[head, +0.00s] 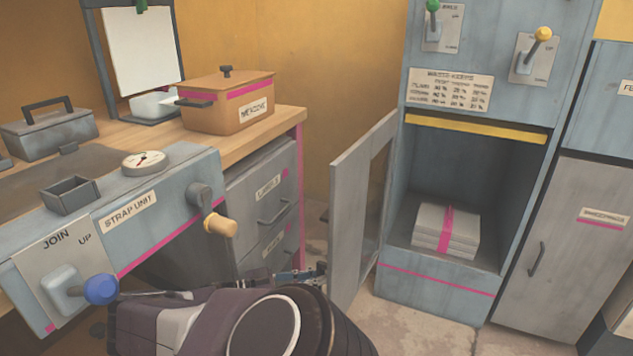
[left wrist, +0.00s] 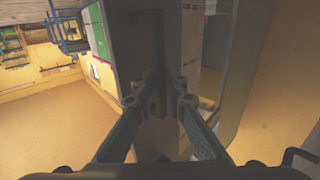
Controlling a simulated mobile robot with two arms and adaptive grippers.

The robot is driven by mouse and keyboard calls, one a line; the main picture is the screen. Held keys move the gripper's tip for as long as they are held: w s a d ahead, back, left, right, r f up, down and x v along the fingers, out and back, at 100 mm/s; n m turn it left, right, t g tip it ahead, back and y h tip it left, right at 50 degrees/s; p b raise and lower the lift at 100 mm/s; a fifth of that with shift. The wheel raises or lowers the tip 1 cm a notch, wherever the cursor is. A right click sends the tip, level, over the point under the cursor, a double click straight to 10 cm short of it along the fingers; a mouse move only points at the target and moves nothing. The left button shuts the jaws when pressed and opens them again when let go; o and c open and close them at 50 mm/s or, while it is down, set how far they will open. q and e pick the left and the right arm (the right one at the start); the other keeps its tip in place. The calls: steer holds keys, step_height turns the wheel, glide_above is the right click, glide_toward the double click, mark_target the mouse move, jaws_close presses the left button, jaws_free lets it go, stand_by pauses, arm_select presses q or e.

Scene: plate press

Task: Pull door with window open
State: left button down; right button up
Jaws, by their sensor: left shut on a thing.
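The grey door with a window (head: 350,225) stands swung out from the left side of the blue-grey press cabinet (head: 440,288), so the compartment is exposed. Its window pane is in the far part of the panel. My left gripper (head: 302,274) is at the door's near, outer side, partly hidden behind my own arm. In the left wrist view its two fingers (left wrist: 158,103) close around a dark upright handle (left wrist: 153,65) on the door (left wrist: 130,35). My right gripper is not in view.
A strapped stack of pale plates (head: 446,230) lies in the compartment. A strap unit (head: 130,215) with a crank (head: 218,222) and a blue-knobbed lever (head: 98,289) is at left, beside a drawer unit (head: 265,195). Floor shows before the cabinet.

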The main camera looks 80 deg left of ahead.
arm_select(q)
steer(key=shift+w+a+r, duration=0.35)
steer(key=shift+w+a, duration=0.05)
steer(key=c, duration=2.2)
jaws_free()
steer(key=shift+w, duration=0.1)
steer(key=shift+o, duration=0.9)
steer(key=shift+w+f, duration=0.15)
steer(key=shift+f, duration=0.1)
steer(key=shift+s+d+f, duration=0.1)
steer(key=shift+s, duration=0.25)
steer(key=shift+d, duration=0.1)
